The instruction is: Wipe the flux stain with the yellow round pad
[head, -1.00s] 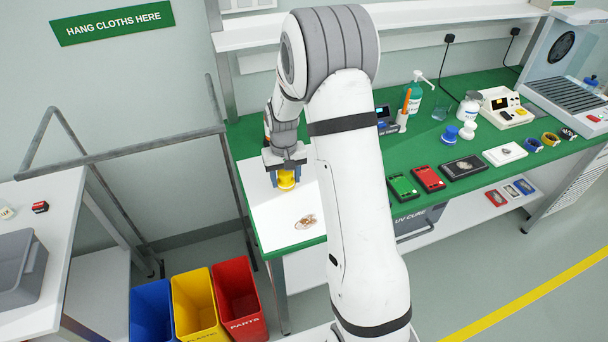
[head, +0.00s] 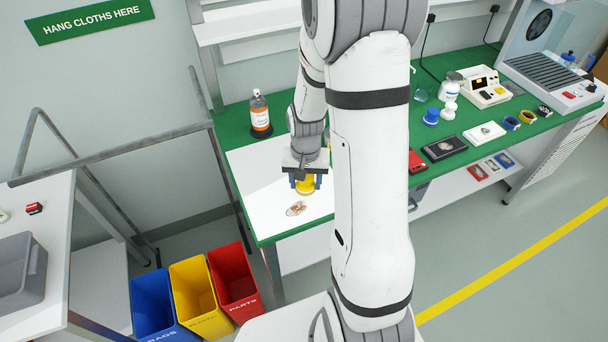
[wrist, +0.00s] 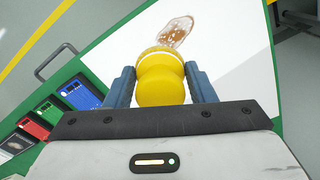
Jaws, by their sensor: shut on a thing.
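My gripper (head: 305,184) is shut on the yellow round pad (head: 304,187) by its yellow knob, with a blue finger on each side. The pad also shows between the fingers in the wrist view (wrist: 160,80). The flux stain (head: 296,208) is a brown, whitish-speckled patch on the white board (head: 253,172). I cannot tell whether the pad touches the board.
Devices line the bench to the right. Blue, yellow and red bins (head: 236,283) stand on the floor below its left end. A metal rail (head: 110,153) is at left.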

